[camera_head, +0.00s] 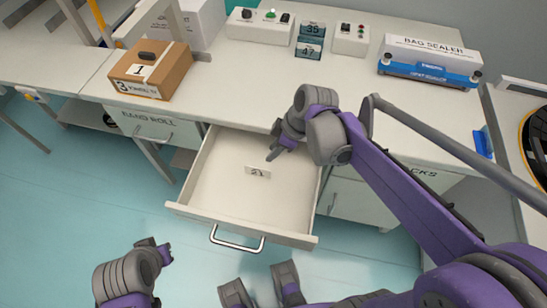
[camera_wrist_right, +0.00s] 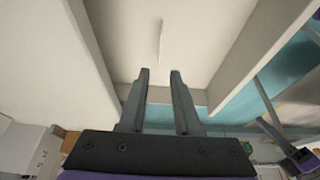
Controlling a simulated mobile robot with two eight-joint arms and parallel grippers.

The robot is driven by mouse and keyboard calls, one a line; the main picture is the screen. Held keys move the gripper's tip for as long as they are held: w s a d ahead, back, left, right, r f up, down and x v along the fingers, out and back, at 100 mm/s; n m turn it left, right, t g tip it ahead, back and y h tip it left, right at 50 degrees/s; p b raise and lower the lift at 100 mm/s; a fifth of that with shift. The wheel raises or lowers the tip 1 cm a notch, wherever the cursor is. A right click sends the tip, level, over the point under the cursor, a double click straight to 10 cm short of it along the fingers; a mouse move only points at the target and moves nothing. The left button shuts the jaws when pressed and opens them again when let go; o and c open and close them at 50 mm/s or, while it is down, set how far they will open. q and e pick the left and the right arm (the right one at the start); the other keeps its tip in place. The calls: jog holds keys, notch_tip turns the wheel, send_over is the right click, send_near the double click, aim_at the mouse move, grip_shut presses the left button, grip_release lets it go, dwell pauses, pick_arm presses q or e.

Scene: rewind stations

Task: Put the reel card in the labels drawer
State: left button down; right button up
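A small white card marked 2 (camera_head: 258,171), which looks like the reel card, is inside the pulled-out middle drawer (camera_head: 205,208). The drawer's own label is not readable. My right gripper (camera_head: 271,157) is over the drawer, just above the card in the head view. In the right wrist view its two fingers (camera_wrist_right: 160,73) are apart with nothing between them. A thin pale upright sliver (camera_wrist_right: 160,42) beyond the fingertips may be the card seen nearly edge-on. My left gripper (camera_head: 166,253) is low at the left, away from the drawer; its fingers are unclear.
On the bench are a cardboard box (camera_head: 152,70) marked 1, control boxes (camera_head: 259,28), number blocks (camera_head: 310,40) and a blue bag sealer (camera_head: 428,70). A closed drawer (camera_head: 160,130) reads BAND ROLL. Another unit at right (camera_head: 355,200) is partly hidden by my arm.

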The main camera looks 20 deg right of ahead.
jog(key=s+d+f+m+t+h, duration=0.1)
jog(key=s+m, duration=0.4)
jog(key=s, duration=0.2)
jog(key=s+d+f+m+t+h, duration=0.1)
jog(key=s+f+m+h, duration=0.1)
jog(key=s+m, duration=0.4)
jog(key=shift+s+d+h, duration=0.15)
jog(key=shift+s+h, duration=0.15)
jog(key=shift+s, duration=0.45)
